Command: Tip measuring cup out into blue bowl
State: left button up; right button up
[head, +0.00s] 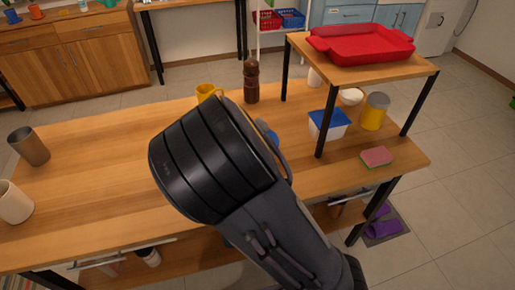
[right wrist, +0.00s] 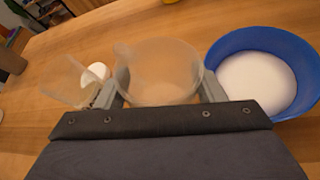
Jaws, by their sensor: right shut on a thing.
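My right gripper (right wrist: 160,96) is shut on a translucent measuring cup (right wrist: 160,68), with one finger on each side of it. I cannot tell what is inside the cup. The blue bowl (right wrist: 217,50) is just right of the cup in the right wrist view and holds a white substance. In the head view my right forearm and wrist hide the gripper and cup; only a sliver of blue (head: 268,134), likely the bowl, shows behind the arm. My left gripper is not in view.
Another clear vessel (right wrist: 64,80) and a small white round thing (right wrist: 97,71) stand left of the held cup. A yellow mug (head: 209,92), pepper mill (head: 251,82), blue-lidded tub (head: 329,124) and sponge (head: 377,157) are on the table. The table's left part is mostly clear.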

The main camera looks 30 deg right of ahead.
jog(key=a+f+n+h+b, duration=0.1)
jog(key=b, duration=0.2)
jog(key=a+f+b, duration=0.1)
jog(key=f+b, duration=0.1)
jog(key=b, duration=0.1)
jog(key=shift+s+f+n+h, duration=0.1)
jog(key=shift+n+h, duration=0.3)
notch_tip(320, 180, up, 5)
jog(key=p, duration=0.4)
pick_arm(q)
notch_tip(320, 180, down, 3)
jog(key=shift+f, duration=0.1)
